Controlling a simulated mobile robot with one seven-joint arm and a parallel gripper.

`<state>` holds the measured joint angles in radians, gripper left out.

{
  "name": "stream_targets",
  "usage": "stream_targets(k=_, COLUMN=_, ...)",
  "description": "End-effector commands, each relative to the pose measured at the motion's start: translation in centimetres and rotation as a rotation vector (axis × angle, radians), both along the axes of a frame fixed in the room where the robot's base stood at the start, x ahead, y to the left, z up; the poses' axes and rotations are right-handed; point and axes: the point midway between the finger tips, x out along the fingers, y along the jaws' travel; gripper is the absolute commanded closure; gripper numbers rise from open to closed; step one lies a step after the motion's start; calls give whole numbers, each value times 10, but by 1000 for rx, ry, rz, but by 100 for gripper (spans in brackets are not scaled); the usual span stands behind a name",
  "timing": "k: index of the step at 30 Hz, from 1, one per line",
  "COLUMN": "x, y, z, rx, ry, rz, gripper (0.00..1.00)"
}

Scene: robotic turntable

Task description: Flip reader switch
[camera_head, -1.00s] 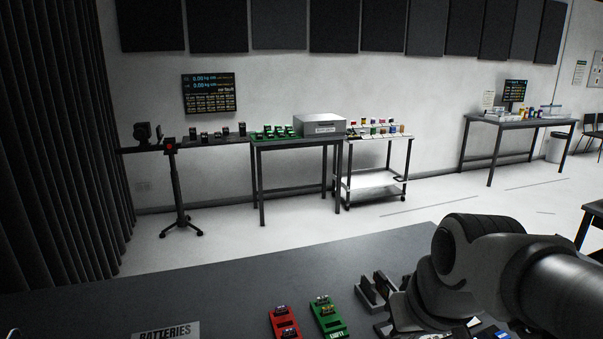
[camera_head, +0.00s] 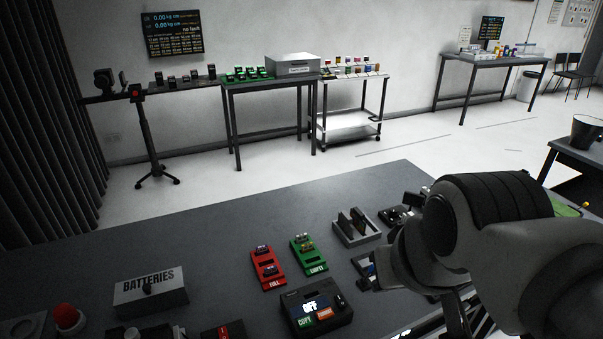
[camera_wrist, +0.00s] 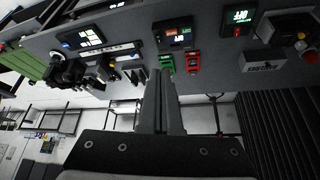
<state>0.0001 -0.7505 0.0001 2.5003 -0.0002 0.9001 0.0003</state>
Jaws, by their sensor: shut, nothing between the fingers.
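A black device box (camera_head: 316,312) with a lit screen reading "OFF" sits at the near edge of the head view. It has a green "COPY" button (camera_head: 305,321), an orange button (camera_head: 325,314) and a small dark knob or switch (camera_head: 339,300) at its right. The box also shows upside down in the wrist view (camera_wrist: 174,36). Another black device (camera_wrist: 238,20) there has a green lit display. I cannot tell which is the reader. My gripper (camera_wrist: 161,74) is shut and empty, its fingers pointing toward the table. My arm's wrist hides part of the table in the head view.
A red tray (camera_head: 267,268) and a green tray (camera_head: 309,255) hold small parts. A "BATTERIES" box (camera_head: 150,290) and a red button (camera_head: 67,318) are at left. The table's middle left is clear.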

Motion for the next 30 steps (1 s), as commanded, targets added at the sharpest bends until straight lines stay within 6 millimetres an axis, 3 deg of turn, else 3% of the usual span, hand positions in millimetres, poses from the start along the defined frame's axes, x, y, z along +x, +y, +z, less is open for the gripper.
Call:
stream_targets(k=11, x=73, y=-1, z=-42, rx=-59, ry=97, rz=120, gripper=100)
stream_targets(k=21, x=135, y=-6, z=-99, rx=-58, ry=169, rz=235, gripper=100)
stream_targets(k=30, x=168, y=-10, z=-141, rx=-36, ry=198, rz=301, gripper=100)
